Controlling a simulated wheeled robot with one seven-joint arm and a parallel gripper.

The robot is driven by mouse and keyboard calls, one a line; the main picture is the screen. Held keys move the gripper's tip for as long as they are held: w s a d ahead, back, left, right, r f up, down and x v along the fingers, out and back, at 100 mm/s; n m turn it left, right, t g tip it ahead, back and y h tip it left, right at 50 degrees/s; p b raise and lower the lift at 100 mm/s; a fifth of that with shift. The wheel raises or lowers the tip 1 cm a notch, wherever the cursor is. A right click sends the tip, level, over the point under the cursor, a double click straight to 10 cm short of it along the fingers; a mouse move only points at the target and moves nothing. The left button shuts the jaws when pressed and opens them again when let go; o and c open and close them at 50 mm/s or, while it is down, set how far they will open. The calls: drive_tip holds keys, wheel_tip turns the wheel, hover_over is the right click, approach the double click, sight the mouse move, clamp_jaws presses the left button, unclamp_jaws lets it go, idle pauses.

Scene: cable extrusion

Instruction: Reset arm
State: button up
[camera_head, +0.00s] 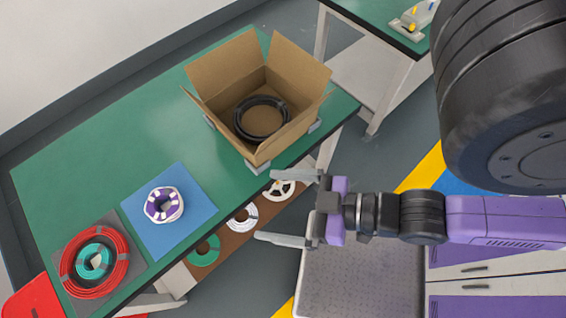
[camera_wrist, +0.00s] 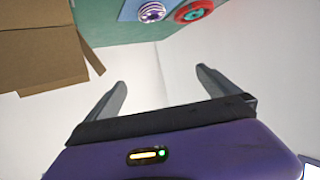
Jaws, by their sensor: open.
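My gripper (camera_head: 277,207) is open with nothing between its fingers. In the head view it is out past the front edge of the green table, its fingers pointing left toward the table and above the level of the lower shelf as seen. In the wrist view the two grey fingers (camera_wrist: 162,88) stand apart with only pale background between them. My purple and black arm reaches in from the right in the head view. A black cable coil (camera_head: 261,118) lies inside the open cardboard box (camera_head: 285,62) on the table.
The green table (camera_head: 95,145) also holds a blue mat (camera_head: 190,217) with a white and purple coil (camera_head: 163,205), and a red coil (camera_head: 124,262) around a green coil (camera_head: 93,262). More coils (camera_head: 205,251) lie below. A second table (camera_head: 375,22) stands at the top right.

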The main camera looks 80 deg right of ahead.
drive_tip(key=shift+s+r+t, duration=0.15)
drive_tip(key=shift+s+r, duration=0.1)
drive_tip(key=shift+r, duration=0.4)
drive_tip(key=shift+s+r+t, duration=0.15)
drive_tip(key=shift+s+r, duration=0.1)
drive_tip(key=shift+r, duration=0.35)
wheel_tip(320, 180, down, 3)
drive_tip(key=b, duration=0.3)
drive_tip(key=shift+f, duration=0.1)
